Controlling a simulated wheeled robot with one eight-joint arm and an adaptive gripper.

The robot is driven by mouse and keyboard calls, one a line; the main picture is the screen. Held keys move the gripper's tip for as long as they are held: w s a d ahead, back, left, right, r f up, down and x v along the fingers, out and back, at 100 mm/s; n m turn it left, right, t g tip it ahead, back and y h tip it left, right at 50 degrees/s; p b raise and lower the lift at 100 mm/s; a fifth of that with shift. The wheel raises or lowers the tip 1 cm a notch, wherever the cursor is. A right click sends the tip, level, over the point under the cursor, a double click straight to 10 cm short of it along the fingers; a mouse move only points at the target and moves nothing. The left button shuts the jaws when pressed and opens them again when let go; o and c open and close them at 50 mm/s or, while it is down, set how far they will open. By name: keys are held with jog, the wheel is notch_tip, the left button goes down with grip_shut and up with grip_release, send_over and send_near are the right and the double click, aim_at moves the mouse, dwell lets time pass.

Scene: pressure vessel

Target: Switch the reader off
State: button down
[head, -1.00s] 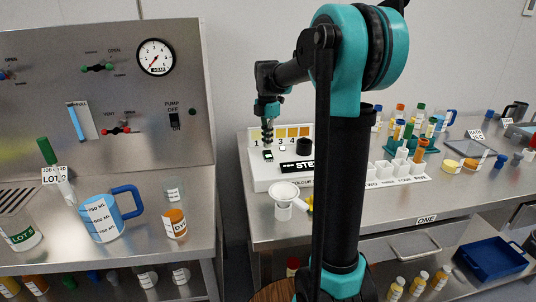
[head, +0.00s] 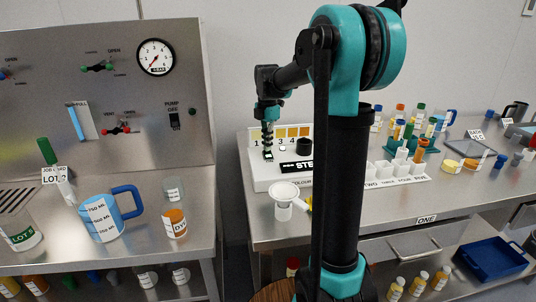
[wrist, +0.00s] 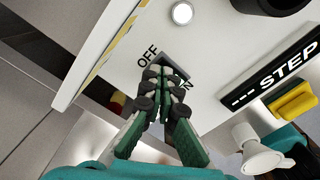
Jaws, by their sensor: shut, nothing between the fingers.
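The reader (head: 262,176) is a white box with a raised back panel of yellow-to-orange colour patches, at the left end of the right-hand bench. In the wrist view its white top (wrist: 215,65) carries a dark rocker switch (wrist: 176,66), with OFF printed on one side and ON, partly hidden, on the other. My gripper (wrist: 166,80) is shut and empty, its fingertips right at the switch and covering part of it. Whether they touch it I cannot tell. In the head view my gripper (head: 268,152) points down onto the reader's top.
A black STEP display (wrist: 275,75) and a pale round lamp (wrist: 182,13) sit near the switch. A dark round socket (head: 305,147) stands on the reader. A white funnel (head: 284,194) stands in front. The left bench holds a blue jug (head: 103,220).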

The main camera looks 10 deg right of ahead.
jog(key=shift+f, duration=0.45)
jog(key=shift+r, duration=3.55)
